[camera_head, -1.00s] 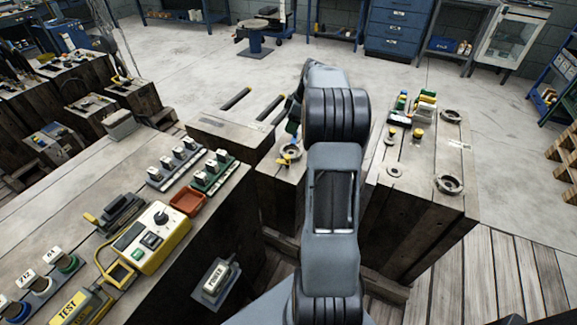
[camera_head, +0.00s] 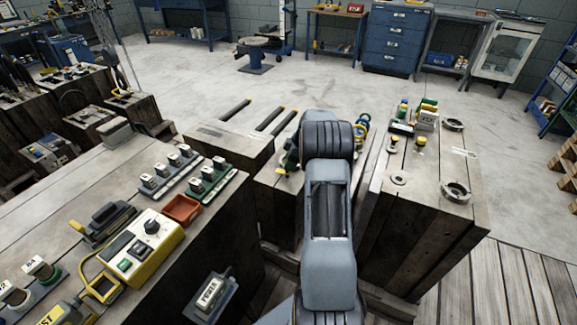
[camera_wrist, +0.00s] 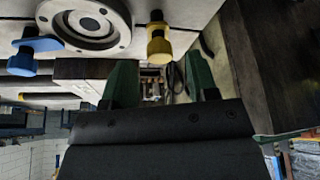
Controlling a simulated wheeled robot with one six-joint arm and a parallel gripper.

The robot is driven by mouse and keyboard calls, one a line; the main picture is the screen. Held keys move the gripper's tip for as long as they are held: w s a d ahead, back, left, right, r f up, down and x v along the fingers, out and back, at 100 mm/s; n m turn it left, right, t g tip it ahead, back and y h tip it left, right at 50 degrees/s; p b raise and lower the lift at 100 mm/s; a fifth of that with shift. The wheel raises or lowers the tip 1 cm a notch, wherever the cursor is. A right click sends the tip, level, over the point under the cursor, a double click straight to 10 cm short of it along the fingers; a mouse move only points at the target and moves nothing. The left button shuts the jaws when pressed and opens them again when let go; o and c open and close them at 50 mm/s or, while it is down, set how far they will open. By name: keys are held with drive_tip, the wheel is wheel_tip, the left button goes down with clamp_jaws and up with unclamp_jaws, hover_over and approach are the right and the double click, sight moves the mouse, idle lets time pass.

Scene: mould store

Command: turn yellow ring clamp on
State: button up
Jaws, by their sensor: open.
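My gripper (camera_wrist: 160,74) shows in the wrist view with its two green fingers apart and nothing held between them. A yellow collar-like part (camera_wrist: 158,46), perhaps the yellow ring clamp, stands just beyond the fingertips, near the middle of the gap and apart from them. I cannot tell its on or off setting. In the head view my arm hides most of the gripper and the bench top under it. Blue and yellow ring-shaped parts (camera_head: 362,124) show just right of the arm there.
In the head view a wooden block (camera_head: 425,190) with yellow-topped knobs (camera_head: 420,142) stands right. A yellow control box (camera_head: 142,245) sits left.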

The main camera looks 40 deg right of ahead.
drive_tip(key=shift+x, duration=0.9)
drive_tip(key=c, duration=0.9)
